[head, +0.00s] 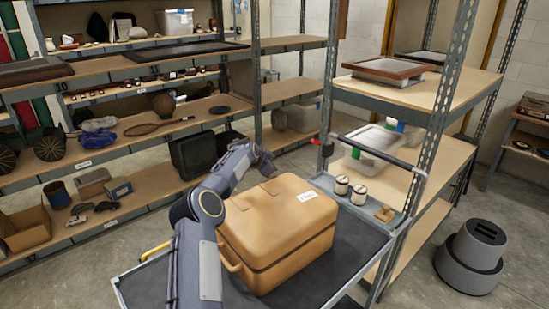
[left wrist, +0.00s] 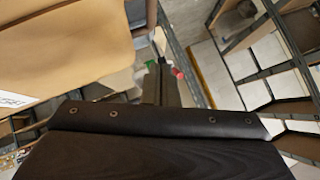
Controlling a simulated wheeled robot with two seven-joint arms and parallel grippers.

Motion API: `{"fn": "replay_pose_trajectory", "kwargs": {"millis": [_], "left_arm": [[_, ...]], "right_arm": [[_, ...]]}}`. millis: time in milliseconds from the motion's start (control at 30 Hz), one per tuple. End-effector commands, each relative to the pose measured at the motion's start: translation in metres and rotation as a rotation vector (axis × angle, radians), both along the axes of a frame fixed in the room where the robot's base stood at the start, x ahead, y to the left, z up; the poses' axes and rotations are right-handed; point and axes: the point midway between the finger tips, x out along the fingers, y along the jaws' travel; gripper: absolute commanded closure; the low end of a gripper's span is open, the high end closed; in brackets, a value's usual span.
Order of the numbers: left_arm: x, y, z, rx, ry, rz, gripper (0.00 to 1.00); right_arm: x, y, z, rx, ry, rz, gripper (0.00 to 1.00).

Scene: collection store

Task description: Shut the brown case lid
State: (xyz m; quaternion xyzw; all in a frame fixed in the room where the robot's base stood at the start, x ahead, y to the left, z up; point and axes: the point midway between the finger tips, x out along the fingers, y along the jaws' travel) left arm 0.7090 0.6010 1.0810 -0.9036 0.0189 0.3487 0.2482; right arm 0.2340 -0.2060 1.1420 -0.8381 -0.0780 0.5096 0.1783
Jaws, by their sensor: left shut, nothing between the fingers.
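The brown case (head: 280,235) rests on the dark top of a trolley. Its lid (head: 275,205) lies down over the body, with a dark seam running around the sides. I cannot tell whether that seam is fully closed. A white label (head: 307,196) is on the lid. The case also fills the upper left of the left wrist view (left wrist: 70,45). My left arm reaches along the case's left side, and my left gripper (head: 265,165) is at its far left edge, shut and empty. Its fingertips are hard to make out. My right gripper is not in view.
The trolley (head: 345,270) has a red-ended handle (head: 385,155). Two small jars (head: 350,190) and a wooden block (head: 385,213) stand right of the case. Loaded shelves (head: 120,145) stand behind and at right (head: 430,90). A grey stepped stool (head: 470,258) is on the floor.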

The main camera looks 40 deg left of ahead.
Motion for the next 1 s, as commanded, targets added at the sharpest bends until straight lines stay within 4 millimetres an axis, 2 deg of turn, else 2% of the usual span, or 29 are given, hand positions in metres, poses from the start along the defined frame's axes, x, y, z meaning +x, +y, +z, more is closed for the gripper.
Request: {"fn": "replay_pose_trajectory", "kwargs": {"millis": [33,100,400,1000], "left_arm": [[0.001,0.003,-0.011,0.0,0.002,0.002,1.0],[0.001,0.007,-0.02,0.0,0.0,0.002,1.0],[0.004,0.013,-0.05,-0.087,0.02,0.002,1.0],[0.002,0.014,-0.065,-0.127,0.04,-0.001,1.0]], "right_arm": [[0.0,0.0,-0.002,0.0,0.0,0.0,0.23],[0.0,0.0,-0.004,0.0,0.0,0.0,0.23],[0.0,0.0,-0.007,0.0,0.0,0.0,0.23],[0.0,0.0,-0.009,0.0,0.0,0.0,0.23]]}}
